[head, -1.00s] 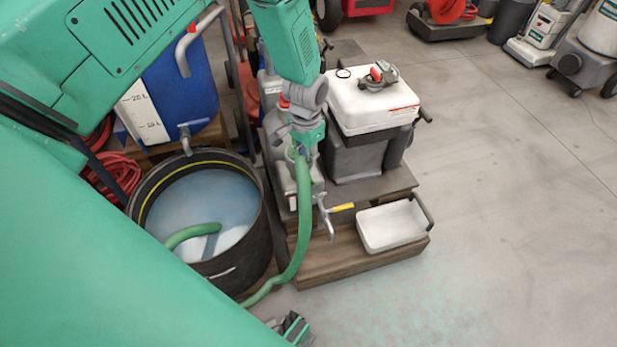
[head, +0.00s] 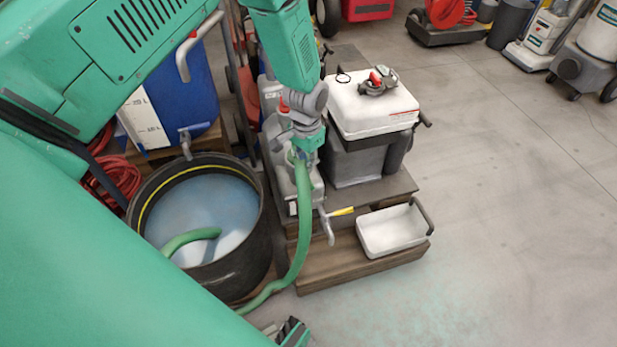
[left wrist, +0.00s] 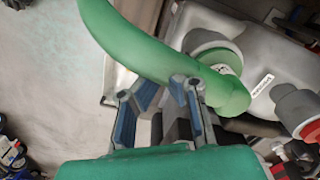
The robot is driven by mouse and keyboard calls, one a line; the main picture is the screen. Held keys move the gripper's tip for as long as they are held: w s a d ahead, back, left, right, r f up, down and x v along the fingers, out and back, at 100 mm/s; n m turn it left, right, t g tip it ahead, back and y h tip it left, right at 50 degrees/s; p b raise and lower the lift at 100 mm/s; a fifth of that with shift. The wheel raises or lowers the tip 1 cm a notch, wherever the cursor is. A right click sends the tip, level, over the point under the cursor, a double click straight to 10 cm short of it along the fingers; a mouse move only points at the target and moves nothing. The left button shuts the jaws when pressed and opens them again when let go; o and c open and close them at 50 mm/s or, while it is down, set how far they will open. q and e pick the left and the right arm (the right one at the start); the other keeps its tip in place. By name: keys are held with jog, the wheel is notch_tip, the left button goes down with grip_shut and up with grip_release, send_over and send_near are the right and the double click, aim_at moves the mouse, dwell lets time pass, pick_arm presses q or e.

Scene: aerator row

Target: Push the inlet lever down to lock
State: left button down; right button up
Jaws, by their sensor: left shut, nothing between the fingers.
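The green hose (head: 301,225) rises from the floor to the grey aerator tank (head: 276,158), and its upper end meets a round fitting (left wrist: 212,60) in the left wrist view. My left gripper (head: 300,154) is shut and empty beside the hose's upper end. Its fingers (left wrist: 160,105) show just below the hose in the left wrist view. I cannot make out the inlet lever; my gripper and the hose cover much of the fitting. A yellow-handled tap (head: 341,211) sits lower on the front. Part of what looks like my right gripper (head: 292,332) shows at the bottom edge.
A black tub (head: 247,255) of water stands left of the hose. A white-lidded box (head: 365,105) stands at the right on a wooden stand (head: 325,270), with a white tray (head: 388,232) in front. A blue container (head: 187,85) is behind the tub.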

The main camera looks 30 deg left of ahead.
aim_at(307, 174)
dwell(0.4)
pick_arm(q)
jog(key=shift+f+b, duration=1.85)
jog(key=shift+f, duration=1.35)
jog(key=r+p, duration=0.3)
jog(key=s+d+r+p, duration=0.1)
jog(key=r+p, duration=0.6)
jog(key=r, duration=0.1)
jog(key=shift+s+d+r, duration=0.1)
jog(key=shift+s+d, duration=0.05)
jog(key=shift+d, duration=0.15)
jog(key=s+d+f+n, duration=0.1)
jog(key=s+d, duration=0.1)
jog(key=s, duration=2.6)
jog(key=shift+s+f+t, duration=0.15)
jog(key=shift+s+t, duration=0.15)
jog(key=shift+s, duration=0.1)
